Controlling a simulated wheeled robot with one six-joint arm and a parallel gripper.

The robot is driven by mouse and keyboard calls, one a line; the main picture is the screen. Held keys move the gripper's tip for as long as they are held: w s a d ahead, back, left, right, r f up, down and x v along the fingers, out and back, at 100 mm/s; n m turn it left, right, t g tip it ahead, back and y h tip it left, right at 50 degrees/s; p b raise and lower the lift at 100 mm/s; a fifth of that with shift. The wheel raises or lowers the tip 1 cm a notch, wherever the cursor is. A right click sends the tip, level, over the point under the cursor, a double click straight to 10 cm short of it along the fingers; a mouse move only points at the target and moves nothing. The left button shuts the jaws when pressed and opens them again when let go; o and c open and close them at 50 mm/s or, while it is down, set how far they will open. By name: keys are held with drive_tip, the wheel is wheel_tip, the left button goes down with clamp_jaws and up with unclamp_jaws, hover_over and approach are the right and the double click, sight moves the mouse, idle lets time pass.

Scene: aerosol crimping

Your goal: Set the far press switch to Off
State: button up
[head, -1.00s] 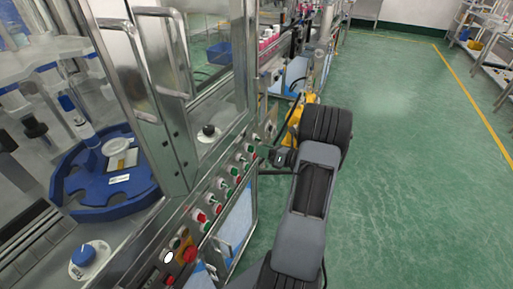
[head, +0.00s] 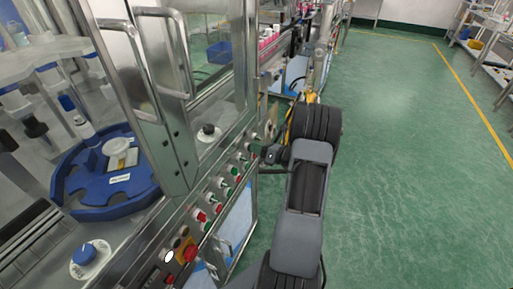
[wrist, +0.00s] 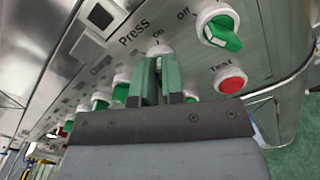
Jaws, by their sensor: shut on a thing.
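In the wrist view my gripper (wrist: 157,85) is shut on a press switch (wrist: 158,48), whose pale collar shows just beyond the fingers. The label "Press" (wrist: 134,32) is beside it, with "On" just above the collar and "Off" farther up to the right. The fingers hide the switch's handle, so I cannot tell its setting. In the head view my gripper (head: 270,154) is at the far end of the slanted control panel, and the held switch is hidden there.
Another green switch (wrist: 219,29) and a red Test button (wrist: 231,82) are close to my gripper. Several red and green controls line the panel (head: 208,205). A glass guard door with metal handles (head: 179,60) rises at left. Green floor (head: 410,170) is clear at right.

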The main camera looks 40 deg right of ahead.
drive_tip(key=shift+f+n+b, duration=0.1)
drive_tip(key=shift+n+b, duration=0.2)
drive_tip(key=shift+b, duration=0.05)
clamp_jaws()
drive_tip(key=n+b, duration=0.9)
drive_tip(key=shift+s+a+f+n, duration=0.1)
drive_tip(key=shift+s+a+n, duration=0.1)
drive_tip(key=shift+a+n, duration=0.15)
drive_tip(key=shift+n+b, duration=0.85)
drive_tip(key=shift+b, duration=0.05)
drive_tip(key=o, duration=0.6)
unclamp_jaws()
drive_tip(key=shift+s+r, duration=0.1)
drive_tip(key=shift+r, duration=0.1)
